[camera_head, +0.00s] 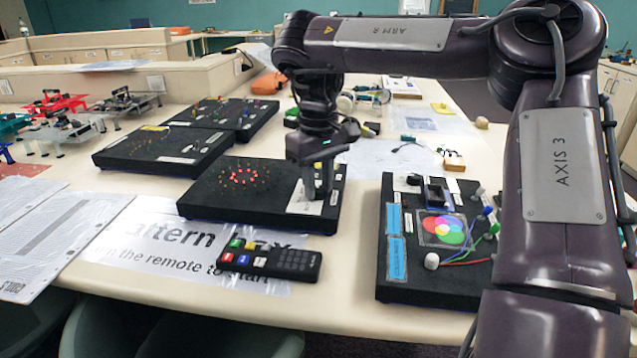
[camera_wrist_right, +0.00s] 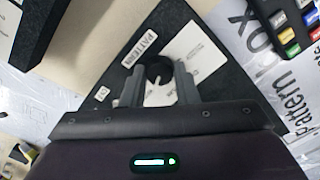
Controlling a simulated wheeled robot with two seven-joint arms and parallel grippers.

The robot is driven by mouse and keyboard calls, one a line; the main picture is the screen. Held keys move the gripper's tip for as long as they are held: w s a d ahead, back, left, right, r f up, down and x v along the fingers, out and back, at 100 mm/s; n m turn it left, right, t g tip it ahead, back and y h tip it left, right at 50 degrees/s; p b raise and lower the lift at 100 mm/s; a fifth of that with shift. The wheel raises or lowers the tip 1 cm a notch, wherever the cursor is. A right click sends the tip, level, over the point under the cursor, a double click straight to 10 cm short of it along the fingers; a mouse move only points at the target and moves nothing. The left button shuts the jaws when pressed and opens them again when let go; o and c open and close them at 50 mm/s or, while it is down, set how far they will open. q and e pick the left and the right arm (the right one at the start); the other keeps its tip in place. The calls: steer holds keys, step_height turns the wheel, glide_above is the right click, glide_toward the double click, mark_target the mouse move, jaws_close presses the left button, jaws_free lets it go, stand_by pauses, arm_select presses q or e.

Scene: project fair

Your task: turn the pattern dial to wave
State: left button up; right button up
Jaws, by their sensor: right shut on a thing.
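My right gripper (camera_head: 318,188) reaches down onto the white dial plate (camera_head: 304,207) at the box's right end. In the right wrist view its fingers (camera_wrist_right: 158,86) are shut on the dark round pattern dial (camera_wrist_right: 156,72), one on each side. A "PATTERN" label (camera_wrist_right: 140,47) lies beside the plate. The fingers cover part of the plate, and I cannot read its position marks or the dial's pointer. My left gripper is not in view.
A black remote (camera_head: 290,263) with coloured buttons lies on the printed sheet (camera_head: 150,245) in front of the box. A colour-mixing panel (camera_head: 400,287) stands to the right. More black panels (camera_head: 160,150) lie behind left. Bare table shows between the box and the colour panel.

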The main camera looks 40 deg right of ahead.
mark_target(318, 189)
steer(key=o, duration=1)
steer(key=shift+r, duration=0.3)
step_height(318, 189, up, 6)
steer(key=shift+r+p, duration=0.2)
steer(key=shift+p, duration=0.9)
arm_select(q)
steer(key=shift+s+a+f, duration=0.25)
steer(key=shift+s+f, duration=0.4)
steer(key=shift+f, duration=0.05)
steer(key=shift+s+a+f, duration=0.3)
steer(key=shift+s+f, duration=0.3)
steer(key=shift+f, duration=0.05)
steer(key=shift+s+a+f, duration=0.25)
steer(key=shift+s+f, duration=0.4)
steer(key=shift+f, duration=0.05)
arm_select(e)
steer(key=shift+r, duration=0.4)
steer(key=shift+r, duration=0.1)
